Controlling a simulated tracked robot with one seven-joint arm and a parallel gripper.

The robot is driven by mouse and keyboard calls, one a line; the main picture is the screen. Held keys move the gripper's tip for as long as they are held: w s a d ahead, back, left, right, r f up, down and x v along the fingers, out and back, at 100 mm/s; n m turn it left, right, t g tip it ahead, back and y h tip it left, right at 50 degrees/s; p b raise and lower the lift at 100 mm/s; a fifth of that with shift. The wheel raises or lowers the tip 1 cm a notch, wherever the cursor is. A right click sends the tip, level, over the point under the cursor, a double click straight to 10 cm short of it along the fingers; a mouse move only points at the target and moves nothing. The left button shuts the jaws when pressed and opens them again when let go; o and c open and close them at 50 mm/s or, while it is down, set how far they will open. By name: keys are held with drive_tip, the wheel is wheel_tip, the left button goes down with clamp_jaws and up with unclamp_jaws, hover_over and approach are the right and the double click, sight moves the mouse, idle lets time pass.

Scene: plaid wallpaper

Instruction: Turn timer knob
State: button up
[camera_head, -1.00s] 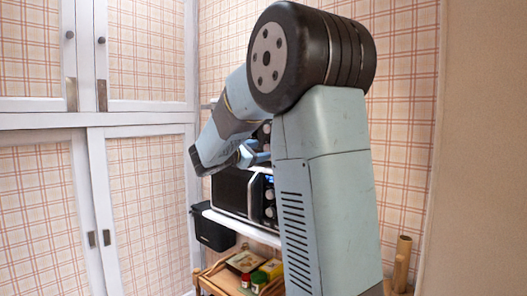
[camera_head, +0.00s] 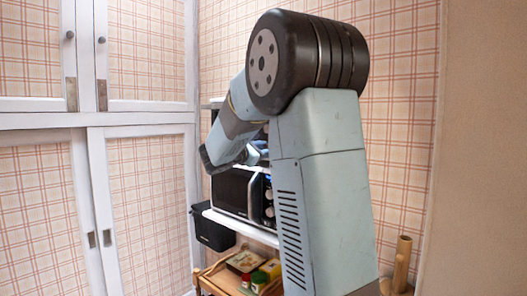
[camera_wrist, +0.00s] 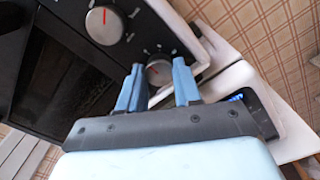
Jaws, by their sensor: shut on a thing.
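The timer knob (camera_wrist: 157,70) is a small silver dial with a red pointer on the black front of an oven-like appliance (camera_wrist: 65,70). It shows in the wrist view between the two blue fingers of my gripper (camera_wrist: 158,63). The fingers stand on either side of it and are shut on it. A larger silver knob (camera_wrist: 104,25) with a red pointer sits on the same panel, left of the fingers and apart from them.
A black bin (camera_head: 212,230) hangs at the left. A wooden tray (camera_head: 222,277) with boxes and a jar is lower down. White cabinets (camera_head: 150,120) stand at the left.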

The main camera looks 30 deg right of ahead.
drive_tip(key=c, duration=0.4)
drive_tip(key=shift+m, duration=0.4)
drive_tip(key=shift+f+m, duration=0.2)
drive_tip(key=shift+m, duration=3.7)
drive_tip(key=shift+s, duration=0.1)
drive_tip(key=o, duration=1)
drive_tip(key=shift+r, duration=0.1)
